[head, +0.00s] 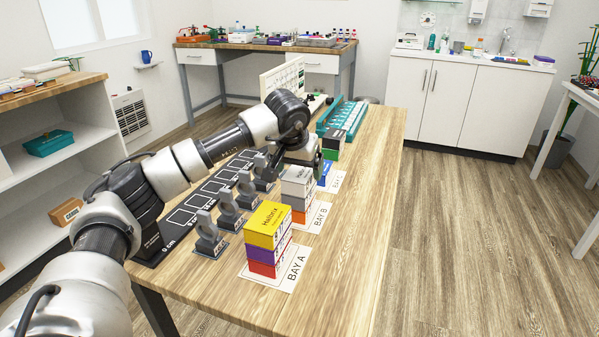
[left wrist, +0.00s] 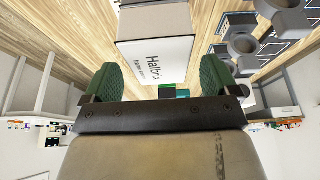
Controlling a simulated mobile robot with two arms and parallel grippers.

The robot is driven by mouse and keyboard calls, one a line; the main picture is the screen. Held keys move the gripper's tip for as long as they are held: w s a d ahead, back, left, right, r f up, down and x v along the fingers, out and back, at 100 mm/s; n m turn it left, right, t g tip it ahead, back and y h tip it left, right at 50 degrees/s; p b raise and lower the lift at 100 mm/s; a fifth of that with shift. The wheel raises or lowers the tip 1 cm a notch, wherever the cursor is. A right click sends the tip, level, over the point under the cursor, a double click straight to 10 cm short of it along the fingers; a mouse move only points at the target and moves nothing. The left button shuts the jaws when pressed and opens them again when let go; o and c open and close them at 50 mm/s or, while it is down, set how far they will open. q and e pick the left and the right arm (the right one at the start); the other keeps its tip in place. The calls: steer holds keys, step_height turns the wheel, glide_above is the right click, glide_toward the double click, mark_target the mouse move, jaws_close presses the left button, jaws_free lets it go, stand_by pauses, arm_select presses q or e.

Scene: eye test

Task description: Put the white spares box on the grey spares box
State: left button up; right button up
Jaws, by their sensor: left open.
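My right gripper is not in view.
At Bay A stand a yellow box (head: 268,222), a purple box (head: 268,250) and a red box (head: 266,269), stacked. A blue box (head: 325,173) and a black box over green (head: 333,142) stand farther back. Several grey ring stands (head: 209,232) line the left. The table's right strip is clear.

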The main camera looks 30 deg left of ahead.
arm_select(q)
steer(key=p+v, duration=0.1)
steer(key=v, duration=0.9)
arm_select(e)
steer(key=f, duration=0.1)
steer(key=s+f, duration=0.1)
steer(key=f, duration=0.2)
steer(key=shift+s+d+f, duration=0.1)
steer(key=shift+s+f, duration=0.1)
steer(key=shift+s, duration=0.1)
arm_select(q)
steer(key=shift+s+a+f, duration=0.1)
